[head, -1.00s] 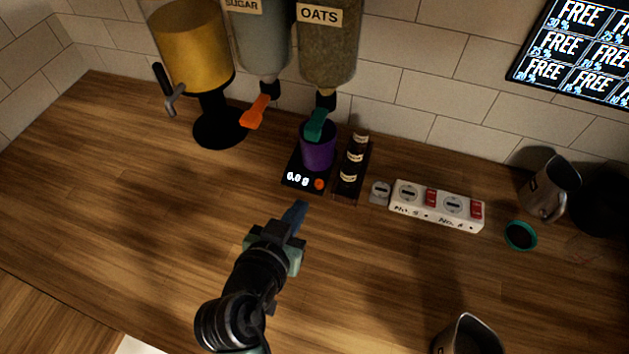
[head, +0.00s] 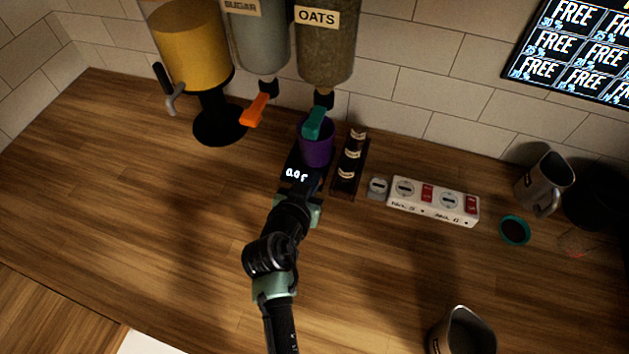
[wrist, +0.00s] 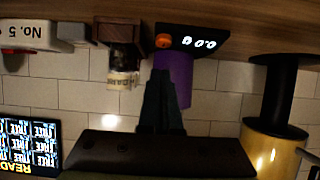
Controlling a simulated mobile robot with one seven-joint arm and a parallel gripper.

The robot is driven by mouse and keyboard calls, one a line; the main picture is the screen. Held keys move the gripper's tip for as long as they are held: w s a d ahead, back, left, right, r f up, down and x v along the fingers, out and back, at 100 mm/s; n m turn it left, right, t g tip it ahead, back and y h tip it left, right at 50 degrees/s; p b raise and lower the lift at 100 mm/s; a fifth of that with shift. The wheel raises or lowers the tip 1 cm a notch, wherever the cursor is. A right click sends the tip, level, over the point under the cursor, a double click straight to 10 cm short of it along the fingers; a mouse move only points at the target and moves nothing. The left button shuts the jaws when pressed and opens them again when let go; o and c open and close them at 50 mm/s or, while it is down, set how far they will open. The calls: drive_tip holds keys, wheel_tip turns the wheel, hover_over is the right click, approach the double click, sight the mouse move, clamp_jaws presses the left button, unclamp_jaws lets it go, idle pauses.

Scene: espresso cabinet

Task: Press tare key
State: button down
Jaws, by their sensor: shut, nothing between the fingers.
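The black scale (head: 291,160) stands on the counter with its lit display (head: 296,174) partly covered by my gripper; in the wrist view the display (wrist: 199,43) shows zeros. The round orange tare key (wrist: 163,41) is visible in the wrist view, just beyond my fingertips in the picture; in the head view it is hidden behind my gripper. A purple cup (head: 317,150) stands on the scale. My gripper (head: 313,184) is shut and empty, at the scale's front edge. Its fingers (wrist: 161,80) point toward the key. I cannot tell whether they touch it.
A dark rack of small bottles (head: 350,165) stands close to the right of the scale. A white power strip (head: 433,201) lies farther right. The oats dispenser's teal spout (head: 314,122) hangs over the cup.

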drive_tip(key=shift+w+d+f, duration=0.1)
drive_tip(key=shift+w+f, duration=0.1)
drive_tip(key=shift+f, duration=0.6)
drive_tip(key=shift+w+d+f, duration=0.1)
drive_tip(key=shift+w+f, duration=0.1)
drive_tip(key=shift+f, duration=0.6)
